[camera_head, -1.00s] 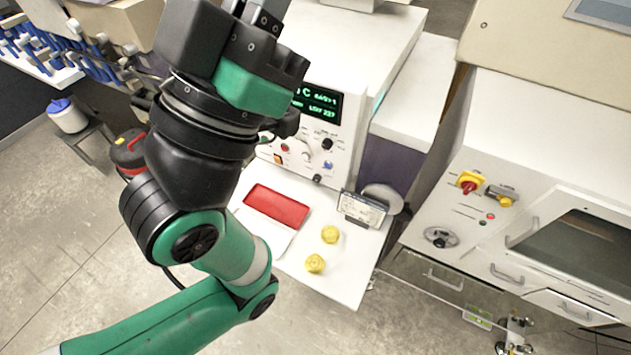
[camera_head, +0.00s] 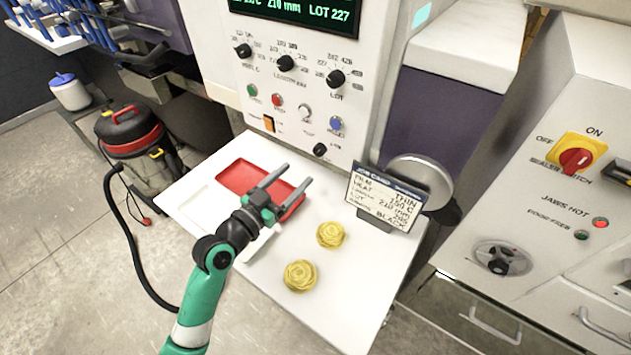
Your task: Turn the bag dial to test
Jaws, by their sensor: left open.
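The white machine's front panel has three black dials in a row: a left dial (camera_head: 242,50), a middle dial (camera_head: 286,62) and a right dial (camera_head: 336,78). A smaller black knob (camera_head: 320,149) sits low on the panel. The dial labels are too small to read surely, so I cannot tell which is the bag dial. My left gripper (camera_head: 294,175) is open and empty. It is in front of the panel, over the shelf and red tray, below and left of the small knob, apart from all dials. My right gripper is not in view.
Green, red, white and blue buttons and an orange switch (camera_head: 268,123) are on the panel. The white shelf (camera_head: 345,290) holds a red tray (camera_head: 240,175), two yellow rolled items (camera_head: 300,275) and a job card (camera_head: 385,197). A red vacuum (camera_head: 130,130) stands left.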

